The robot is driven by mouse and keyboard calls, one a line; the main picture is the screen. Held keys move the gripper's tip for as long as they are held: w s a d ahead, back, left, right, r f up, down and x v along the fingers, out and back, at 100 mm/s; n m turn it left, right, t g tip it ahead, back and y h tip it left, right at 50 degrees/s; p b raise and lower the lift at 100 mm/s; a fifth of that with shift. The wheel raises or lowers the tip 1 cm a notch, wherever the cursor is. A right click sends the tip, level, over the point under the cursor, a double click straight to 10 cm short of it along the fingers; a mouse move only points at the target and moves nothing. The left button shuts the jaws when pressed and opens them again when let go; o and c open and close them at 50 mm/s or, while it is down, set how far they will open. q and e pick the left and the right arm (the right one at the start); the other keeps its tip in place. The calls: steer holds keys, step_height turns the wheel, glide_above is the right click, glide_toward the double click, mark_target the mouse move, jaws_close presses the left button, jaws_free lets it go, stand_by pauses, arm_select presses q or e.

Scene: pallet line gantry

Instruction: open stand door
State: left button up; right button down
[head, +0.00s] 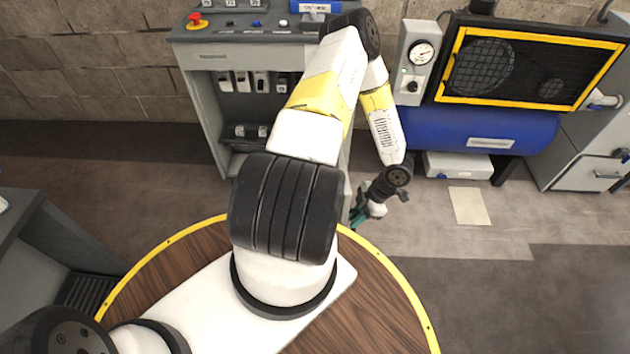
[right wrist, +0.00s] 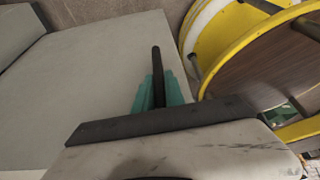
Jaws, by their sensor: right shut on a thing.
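The grey stand (head: 203,115) is at the top middle in the head view. Its front is uncovered and shows the shelves inside. The stand door (right wrist: 95,75) shows as a large pale grey panel in the right wrist view; in the head view my right arm hides most of it. My right gripper (head: 362,212) is low beside the right side of the stand. In the right wrist view, its teal fingers (right wrist: 158,95) are shut around a dark bar-like handle (right wrist: 157,62). My left gripper is out of view.
A blue tank (head: 470,132) and a yellow-framed fan unit (head: 520,68) stand at the right. The floor (head: 470,250) right of the table is clear apart from a paper sheet (head: 469,206).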

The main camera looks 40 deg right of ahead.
steer(key=shift+s+d, duration=0.2)
steer(key=shift+s, duration=0.05)
steer(key=c, duration=1.4)
jaws_free()
steer(key=shift+w+d+r, duration=0.1)
steer(key=v, duration=0.7)
steer(key=shift+r, duration=0.3)
